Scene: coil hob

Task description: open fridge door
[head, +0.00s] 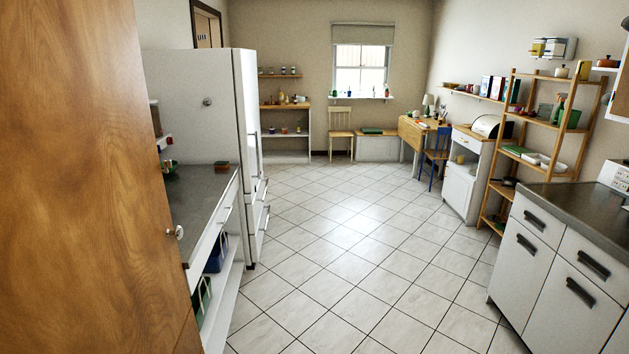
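The fridge (203,118) is a tall white unit on the left, beyond a low counter. I see its broad side face, and its front is turned to the right and seen at a steep angle. The fridge door (247,110) is a narrow upright strip with a slim handle (256,155) along its edge. It looks closed, with no gap that I can make out. Drawer fronts with handles sit below it. Neither of my grippers shows in the head view.
A brown wooden door (85,180) fills the near left. A grey-topped counter (203,190) stands between it and the fridge. White cabinets (545,255) stand at the near right, a wooden shelf (535,125) behind them. The tiled floor (350,245) is clear in the middle.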

